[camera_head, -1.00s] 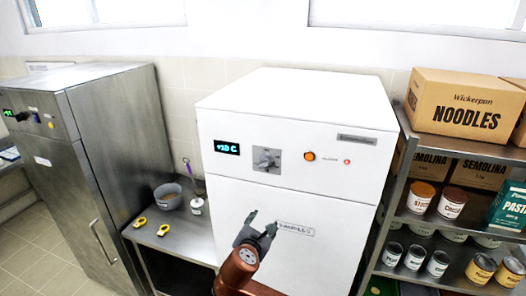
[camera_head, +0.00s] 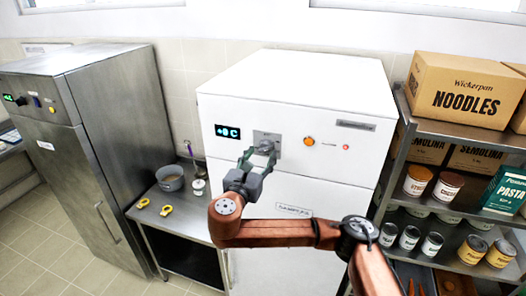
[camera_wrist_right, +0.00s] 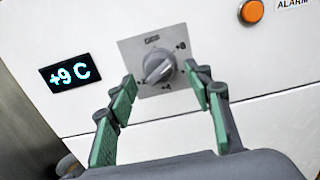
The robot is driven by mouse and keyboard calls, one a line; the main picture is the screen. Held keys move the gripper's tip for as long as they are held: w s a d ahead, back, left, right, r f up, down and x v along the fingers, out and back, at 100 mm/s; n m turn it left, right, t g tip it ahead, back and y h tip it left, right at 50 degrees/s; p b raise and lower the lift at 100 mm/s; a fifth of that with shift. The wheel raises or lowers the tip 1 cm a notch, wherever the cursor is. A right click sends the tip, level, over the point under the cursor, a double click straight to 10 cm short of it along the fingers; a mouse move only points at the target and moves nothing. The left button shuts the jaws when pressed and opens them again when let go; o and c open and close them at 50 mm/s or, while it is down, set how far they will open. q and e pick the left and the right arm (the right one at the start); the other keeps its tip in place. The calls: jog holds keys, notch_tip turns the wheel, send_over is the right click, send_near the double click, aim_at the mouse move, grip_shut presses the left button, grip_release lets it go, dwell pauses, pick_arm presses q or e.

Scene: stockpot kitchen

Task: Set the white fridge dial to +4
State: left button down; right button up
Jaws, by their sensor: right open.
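The white fridge (camera_head: 300,90) stands in the middle of the head view. Its grey dial (camera_wrist_right: 159,68) sits on a square plate, with the pointer ridge tilted up to the right. The display (camera_wrist_right: 70,73) left of the dial reads +9 C in the right wrist view. My right gripper (camera_head: 258,155) is open just in front of the dial. In the right wrist view its green-padded fingertips (camera_wrist_right: 160,82) stand on either side of the dial's lower part, and contact cannot be told. My left gripper does not show.
An orange lamp (camera_head: 309,141) is right of the dial. A shelf rack (camera_head: 400,150) with boxes and cans stands at the right. A steel cabinet (camera_head: 110,130) and a low steel table (camera_head: 195,215) stand at the left. The table holds a bowl (camera_head: 170,178) and yellow items.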

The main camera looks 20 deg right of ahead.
jog(key=shift+p+x, duration=0.5)
jog(key=shift+x, duration=0.9)
jog(key=shift+a, duration=0.1)
jog(key=shift+c, duration=0.3)
jog(key=c, duration=1.1)
